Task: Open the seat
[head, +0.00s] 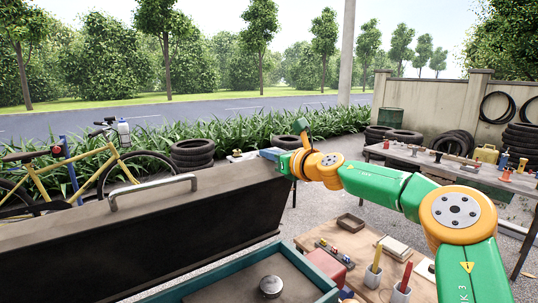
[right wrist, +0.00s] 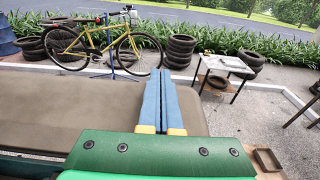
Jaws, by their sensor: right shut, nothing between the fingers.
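The seat (head: 130,245) is a long dark slab on the left in the head view. Its dark face is towards me and its brown-grey top carries a metal bar handle (head: 152,190). In the right wrist view its brown-grey surface (right wrist: 60,105) lies to the left of and below the fingers. My right gripper (head: 270,154) is at the far right end of the seat, with its blue fingers (right wrist: 161,85) together and nothing between them. It is away from the handle; whether it touches the seat cannot be told. My left gripper is out of view.
A teal-edged box (head: 225,277) with a round metal knob (head: 271,286) is in front. A wooden table (head: 350,245) with pens and small trays stands to its right. A yellow bicycle (head: 60,175) and tyres (head: 193,152) are behind the seat. A workbench (head: 440,160) stands at the right.

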